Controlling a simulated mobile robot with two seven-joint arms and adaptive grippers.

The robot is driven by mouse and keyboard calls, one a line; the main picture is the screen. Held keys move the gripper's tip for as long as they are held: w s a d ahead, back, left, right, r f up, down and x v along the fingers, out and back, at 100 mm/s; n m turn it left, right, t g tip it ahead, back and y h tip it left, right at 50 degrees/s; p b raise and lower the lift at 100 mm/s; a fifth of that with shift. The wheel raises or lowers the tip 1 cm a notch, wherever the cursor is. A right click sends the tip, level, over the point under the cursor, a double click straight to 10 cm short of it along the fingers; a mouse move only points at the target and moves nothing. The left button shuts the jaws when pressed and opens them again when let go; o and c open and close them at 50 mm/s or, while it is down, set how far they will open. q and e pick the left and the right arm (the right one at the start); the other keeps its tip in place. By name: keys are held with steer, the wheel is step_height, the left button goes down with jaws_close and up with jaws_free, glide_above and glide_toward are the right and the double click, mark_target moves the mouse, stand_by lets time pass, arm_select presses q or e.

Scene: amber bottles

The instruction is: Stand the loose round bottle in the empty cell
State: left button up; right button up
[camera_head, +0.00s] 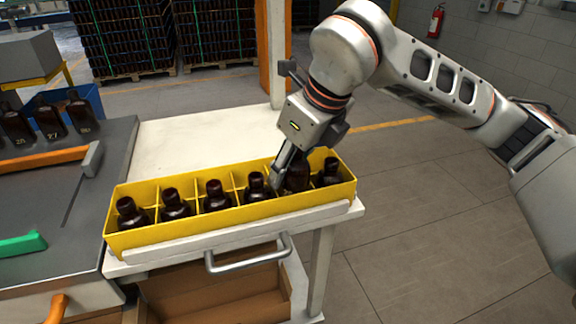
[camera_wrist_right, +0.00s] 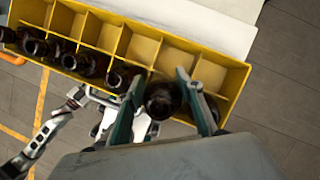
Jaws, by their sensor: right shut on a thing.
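My right gripper (camera_head: 284,172) points down over the yellow crate (camera_head: 200,231), near its right end. It is shut on a dark amber round bottle (camera_head: 298,178), upright or nearly so, in or just above the second cell from the right. The right wrist view shows its dark top (camera_wrist_right: 162,100) between the two fingers (camera_wrist_right: 164,92). Its base is hidden, so I cannot tell whether it touches the cell floor. Several similar bottles stand to its left, the closest one (camera_head: 256,187) beside the fingers. Another bottle (camera_head: 329,173) stands in the right end cell. My left gripper is out of view.
The crate lies along the front of a white table (camera_head: 200,146) with a metal handle (camera_head: 252,262) below. The tabletop behind is clear. At the left, labelled bottles (camera_head: 48,120) stand near a grey block (camera_head: 25,58) and a blue bin (camera_head: 92,99).

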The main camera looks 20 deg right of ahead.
steer(key=shift+f, duration=0.2)
steer(key=shift+f, duration=0.1)
steer(key=o, duration=1.2)
steer(key=shift+o, duration=0.2)
steer(key=v, duration=1.2)
